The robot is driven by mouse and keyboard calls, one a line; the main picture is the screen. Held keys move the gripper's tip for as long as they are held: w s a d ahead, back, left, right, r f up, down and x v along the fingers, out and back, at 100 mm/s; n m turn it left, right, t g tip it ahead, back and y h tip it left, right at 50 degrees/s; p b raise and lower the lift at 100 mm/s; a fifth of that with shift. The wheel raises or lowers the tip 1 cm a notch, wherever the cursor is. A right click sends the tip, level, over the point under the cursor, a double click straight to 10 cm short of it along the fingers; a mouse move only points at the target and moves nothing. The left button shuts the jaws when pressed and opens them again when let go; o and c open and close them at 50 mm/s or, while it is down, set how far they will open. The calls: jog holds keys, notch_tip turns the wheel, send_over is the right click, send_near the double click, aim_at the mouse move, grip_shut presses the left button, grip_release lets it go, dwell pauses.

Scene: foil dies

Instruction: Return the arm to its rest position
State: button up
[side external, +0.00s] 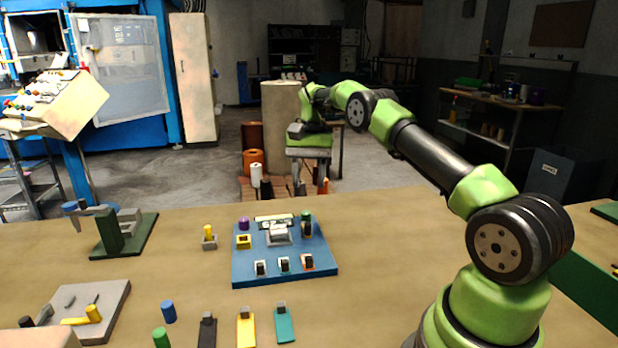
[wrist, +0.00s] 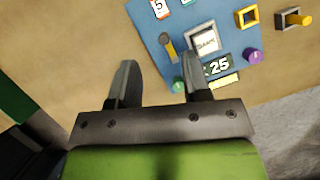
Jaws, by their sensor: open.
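My gripper (side external: 311,180) hangs in the air above the far side of the blue board, jaws pointing down. In the wrist view my gripper (wrist: 159,62) has its two fingers spread wide with nothing between them. The blue board (side external: 243,272) lies on the table; in the wrist view part of the board (wrist: 217,16) shows beyond the fingers. On it are a framed pale block (side external: 278,236), a green knob (wrist: 179,86), a purple knob (wrist: 253,56), a yellow frame (side external: 243,241) and a plate reading 25 (wrist: 218,66).
Near the front lie a black tag (side external: 207,331), a yellow tag (side external: 246,329), a teal tag (side external: 285,326), a blue cylinder (side external: 168,312) and a green cylinder (side external: 161,338). A green stand (side external: 110,232) and a grey tray (side external: 105,303) are at left. Table right of the board is clear.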

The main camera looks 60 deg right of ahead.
jog(key=shift+r, duration=0.1)
jog(key=s+a+r+n+t+h, duration=0.1)
jog(key=s+a+r+n+t, duration=0.15)
jog(key=a+r, duration=0.45)
jog(key=s+a+r+n+t+h, duration=0.1)
jog(key=s+a+r+n, duration=0.2)
jog(key=r, duration=0.5)
jog(key=s+a+n+t, duration=0.1)
jog(key=s+a+t, duration=0.1)
jog(key=s+a, duration=0.3)
jog(key=s+a+n+t, duration=0.2)
jog(key=s+a, duration=0.3)
jog(key=s, duration=0.6)
jog(key=shift+f+t, duration=0.3)
jog(key=shift+t, duration=0.55)
